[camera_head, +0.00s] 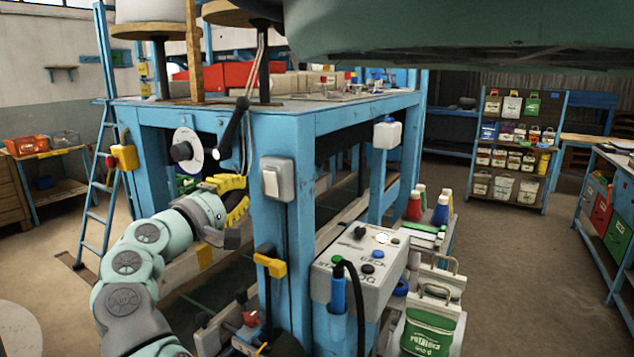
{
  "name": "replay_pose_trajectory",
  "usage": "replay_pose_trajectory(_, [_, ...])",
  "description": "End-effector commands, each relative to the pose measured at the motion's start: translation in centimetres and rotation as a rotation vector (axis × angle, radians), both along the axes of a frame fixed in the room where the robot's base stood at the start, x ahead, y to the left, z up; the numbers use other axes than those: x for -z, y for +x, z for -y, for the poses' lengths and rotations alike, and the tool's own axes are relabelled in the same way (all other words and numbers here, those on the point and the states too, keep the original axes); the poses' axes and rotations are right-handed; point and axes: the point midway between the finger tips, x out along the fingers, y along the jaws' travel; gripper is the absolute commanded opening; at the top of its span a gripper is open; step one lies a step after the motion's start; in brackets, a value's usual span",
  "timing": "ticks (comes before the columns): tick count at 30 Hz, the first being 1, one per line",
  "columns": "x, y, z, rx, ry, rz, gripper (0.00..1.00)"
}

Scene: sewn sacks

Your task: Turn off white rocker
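The white rocker (271,184) sits in a grey housing on the front of the blue corner post, left of the picture's middle. Nothing covers its face. My teal arm comes up from the lower left. My gripper (240,195), with ridged yellow parts at its end, is left of the post and apart from the rocker in the picture. Its depth relative to the post is hard to judge. I cannot tell whether the yellow fingers are open or shut, and I see nothing clearly held.
A grey control box (358,265) with knobs and a black cable stands right of the post. A black lever (233,126) and a white disc (188,152) are above my gripper. Floor is open at the right.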

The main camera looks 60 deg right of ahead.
Motion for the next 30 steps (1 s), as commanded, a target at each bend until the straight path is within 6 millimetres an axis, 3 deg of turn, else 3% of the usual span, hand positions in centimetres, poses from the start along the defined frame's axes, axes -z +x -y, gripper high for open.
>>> replay_pose_trajectory(6, [-0.7,0.0,3.2,0.005,0.001,0.002,0.00])
replay_pose_trajectory(15, [-0.8,0.2,6.0,0.006,0.001,0.001,0.00])
replay_pose_trajectory(30, [-0.8,0.4,6.6,0.001,-0.002,0.001,0.00])
